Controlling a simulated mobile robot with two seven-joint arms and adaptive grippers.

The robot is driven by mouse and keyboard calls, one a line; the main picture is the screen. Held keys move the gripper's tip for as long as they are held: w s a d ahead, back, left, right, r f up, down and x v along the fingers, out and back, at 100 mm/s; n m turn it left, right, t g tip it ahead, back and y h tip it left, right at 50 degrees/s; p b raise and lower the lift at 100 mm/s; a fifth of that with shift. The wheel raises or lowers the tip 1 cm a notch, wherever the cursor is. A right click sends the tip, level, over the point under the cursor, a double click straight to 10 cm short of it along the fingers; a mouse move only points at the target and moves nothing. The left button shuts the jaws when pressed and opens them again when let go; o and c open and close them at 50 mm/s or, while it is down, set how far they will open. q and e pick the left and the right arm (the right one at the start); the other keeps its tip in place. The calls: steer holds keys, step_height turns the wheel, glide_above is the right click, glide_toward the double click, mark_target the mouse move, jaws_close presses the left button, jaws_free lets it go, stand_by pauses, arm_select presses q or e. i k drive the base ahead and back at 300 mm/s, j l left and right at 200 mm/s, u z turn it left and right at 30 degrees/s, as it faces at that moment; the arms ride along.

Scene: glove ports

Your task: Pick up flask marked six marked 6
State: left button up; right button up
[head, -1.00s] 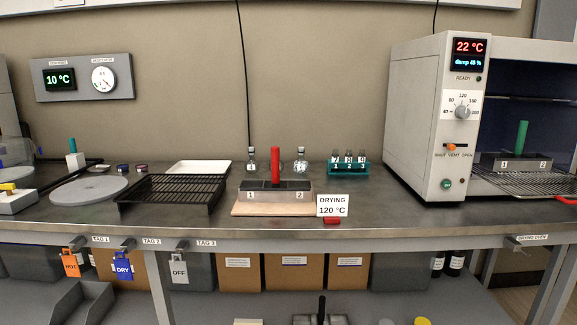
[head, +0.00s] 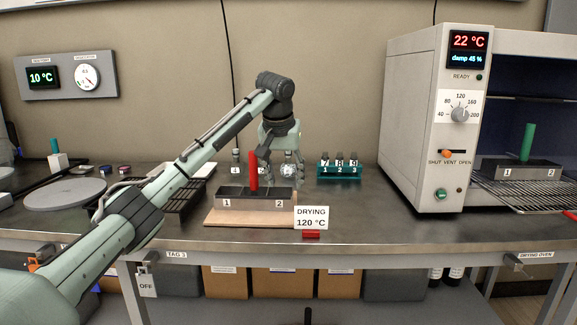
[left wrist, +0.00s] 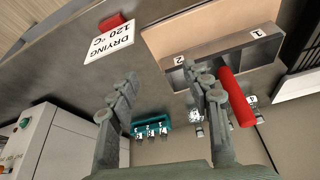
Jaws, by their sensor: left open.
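The flask marked 6 (head: 287,170) is a small clear flask standing at the back of the bench, right of the red handle; its label is hard to read. In the left wrist view a flask (left wrist: 196,118), likely the same one, shows partly behind the right-hand finger. My left gripper (head: 280,181) hangs pointing down in front of the flask, its fingers apart and empty. The left wrist view also shows the open gripper (left wrist: 160,76), with nothing between the fingertips. I cannot tell the exact gap to the flask. My right gripper is not in view.
A grey two-slot carrier (head: 240,198) with a red handle (head: 253,172) stands on a wooden board (head: 225,216) close to my left gripper. A drying sign (head: 311,217) is in front. A teal rack (head: 338,172) holds several vials to the right. The oven (head: 430,120) stands farther right.

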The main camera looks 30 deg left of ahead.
mark_target(287, 168)
steer(key=i+j, duration=0.95)
steer(key=i, duration=0.05)
